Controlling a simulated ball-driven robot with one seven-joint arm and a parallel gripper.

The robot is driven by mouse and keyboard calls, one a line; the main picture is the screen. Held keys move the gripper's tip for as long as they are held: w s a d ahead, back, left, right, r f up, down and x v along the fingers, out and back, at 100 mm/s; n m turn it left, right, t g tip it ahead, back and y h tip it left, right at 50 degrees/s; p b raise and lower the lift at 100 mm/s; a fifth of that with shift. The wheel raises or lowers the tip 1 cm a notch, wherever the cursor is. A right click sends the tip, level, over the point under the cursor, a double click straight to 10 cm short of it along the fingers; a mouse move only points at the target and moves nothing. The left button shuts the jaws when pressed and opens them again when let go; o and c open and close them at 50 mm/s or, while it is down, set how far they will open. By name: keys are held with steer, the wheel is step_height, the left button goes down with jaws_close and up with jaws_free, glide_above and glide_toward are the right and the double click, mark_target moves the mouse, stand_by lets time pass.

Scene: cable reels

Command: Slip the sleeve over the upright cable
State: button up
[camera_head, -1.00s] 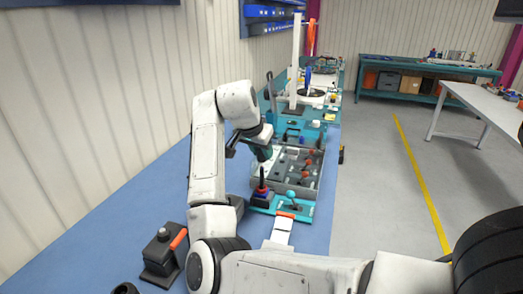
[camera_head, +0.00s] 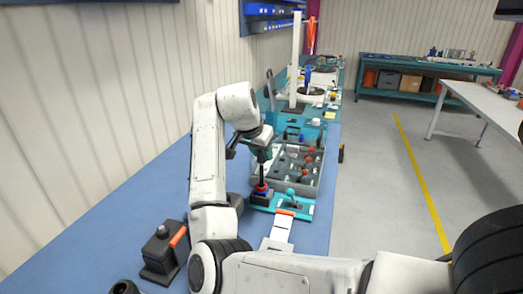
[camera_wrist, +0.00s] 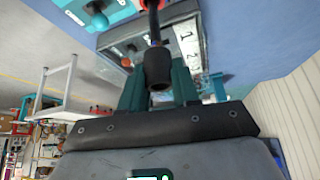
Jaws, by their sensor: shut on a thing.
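My gripper (camera_head: 263,154) has its teal fingers shut on a short dark sleeve, which shows clearly between them in the wrist view (camera_wrist: 158,68). The upright cable (camera_head: 261,174) is thin and black and rises from a red and dark blue base (camera_head: 262,190) on the bench. My gripper is right above the cable. In the wrist view the cable (camera_wrist: 154,28) lines up with the sleeve's far end. I cannot tell whether its tip is inside the sleeve or just behind it.
A teal plate with a light blue knob (camera_head: 291,192) lies right of the cable base. A grey compartment tray (camera_head: 312,186) with orange-topped parts is just behind. The blue bench top (camera_head: 120,225) is free on the left.

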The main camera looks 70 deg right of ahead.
mark_target(260, 157)
steer(key=shift+f, duration=0.15)
steer(key=shift+f, duration=0.75)
steer(key=shift+f+b, duration=0.15)
steer(key=shift+b, duration=0.2)
steer(key=shift+f, duration=0.7)
steer(key=o, duration=1.1)
steer(key=shift+c, duration=0.2)
